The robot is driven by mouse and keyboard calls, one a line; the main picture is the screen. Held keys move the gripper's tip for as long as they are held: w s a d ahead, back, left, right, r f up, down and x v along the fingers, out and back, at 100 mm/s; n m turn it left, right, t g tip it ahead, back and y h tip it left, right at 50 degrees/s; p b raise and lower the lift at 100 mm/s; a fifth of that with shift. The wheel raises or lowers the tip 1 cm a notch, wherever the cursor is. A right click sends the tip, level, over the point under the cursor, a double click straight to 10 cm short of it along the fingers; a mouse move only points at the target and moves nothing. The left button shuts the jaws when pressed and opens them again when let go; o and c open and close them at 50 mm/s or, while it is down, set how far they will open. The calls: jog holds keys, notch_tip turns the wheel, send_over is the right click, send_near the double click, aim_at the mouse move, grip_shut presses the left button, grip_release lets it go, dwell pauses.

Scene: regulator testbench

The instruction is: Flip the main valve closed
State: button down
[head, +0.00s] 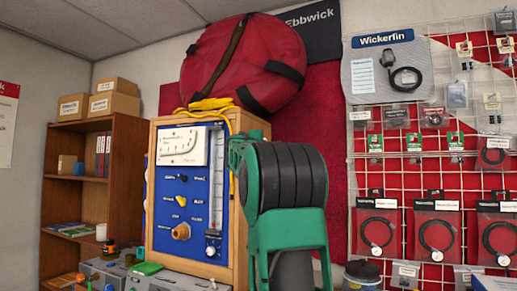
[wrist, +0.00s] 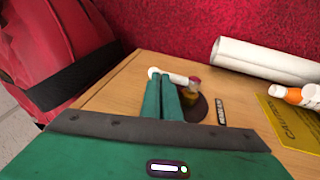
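In the wrist view, a small valve-like fitting (wrist: 191,95) stands on a dark round base on a wooden surface. It has a yellowish body, a red top and a white bar (wrist: 168,76) reaching left; it looks like the main valve. A small dark label lies to its right. My gripper (wrist: 161,82) has its two green fingers close together, just in front of the white bar and left of the yellowish body. I cannot tell whether they touch the bar. In the head view my green arm covers the right part of the wooden testbench (head: 240,130), and the fitting is not visible there.
A white roll (wrist: 262,62), a yellow caution sheet (wrist: 290,120) and an orange-and-white item (wrist: 300,95) lie to the right. A red bag (wrist: 40,50) is at left. The bench's blue panel (head: 165,215) carries a gauge, knobs and a flow tube.

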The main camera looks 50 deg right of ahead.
jog(key=r+v, duration=0.2)
jog(key=v, duration=1.1)
jog(key=shift+a+r, duration=0.4)
jog(key=shift+a, duration=0.2)
jog(key=shift+s+f, duration=0.1)
jog(key=s+a+f+m+g+y, duration=0.1)
jog(key=a+f+m+y, duration=0.2)
jog(key=f, duration=0.8)
jog(key=s+a+f+m+y, duration=0.1)
jog(key=a+f+y, duration=0.3)
jog(key=f, duration=0.7)
jog(key=s+a+f+m+g+y, duration=0.1)
jog(key=s+a+f+m+y, duration=0.2)
jog(key=f, duration=0.8)
jog(key=s+a+f+m+g+y, duration=0.4)
jog(key=s+a+f+g+y, duration=0.2)
jog(key=s+a+f, duration=1.3)
notch_tip(320, 180, down, 4)
jog(key=a+y, duration=0.2)
jog(key=a, duration=0.1)
jog(key=shift+m+g+y, duration=0.3)
jog(key=shift+m+g, duration=0.1)
